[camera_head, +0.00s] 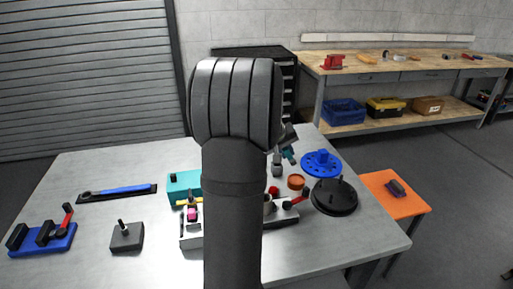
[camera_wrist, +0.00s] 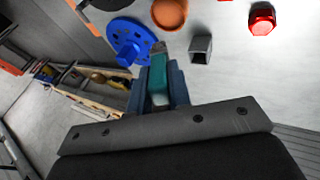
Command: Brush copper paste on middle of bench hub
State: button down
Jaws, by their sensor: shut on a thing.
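My gripper (camera_wrist: 159,85) is shut on a brush with a teal handle (camera_wrist: 158,72). The brush's short greyish tip (camera_wrist: 159,47) points away from the jaws, over the table. In the head view my gripper (camera_head: 287,148) is partly hidden behind my arm. A copper-orange round pot (camera_head: 296,182) stands just beyond the brush tip; it also shows in the wrist view (camera_wrist: 170,13). A blue flanged disc (camera_head: 321,164) with a raised centre and a black disc (camera_head: 334,198) with upright posts stand to the right. I cannot tell which disc is the bench hub. No paste is discernible on either.
A grey square holder (camera_wrist: 201,50) and a red piece (camera_wrist: 262,18) stand near the brush. An orange side table (camera_head: 394,192) adjoins the right edge.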

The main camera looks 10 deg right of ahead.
jog(key=shift+s+d+f, duration=0.1)
jog(key=shift+d+f, duration=0.1)
jog(key=shift+d, duration=0.3)
jog(key=shift+s+d+f, duration=0.1)
jog(key=shift+d+f, duration=0.05)
jog(key=shift+d, duration=0.3)
jog(key=shift+d+f, duration=0.1)
jog(key=shift+f, duration=2.8)
jog(key=shift+f, duration=0.6)
jog(key=shift+r, duration=0.1)
jog(key=shift+r, duration=3.45)
jog(key=shift+w, duration=0.1)
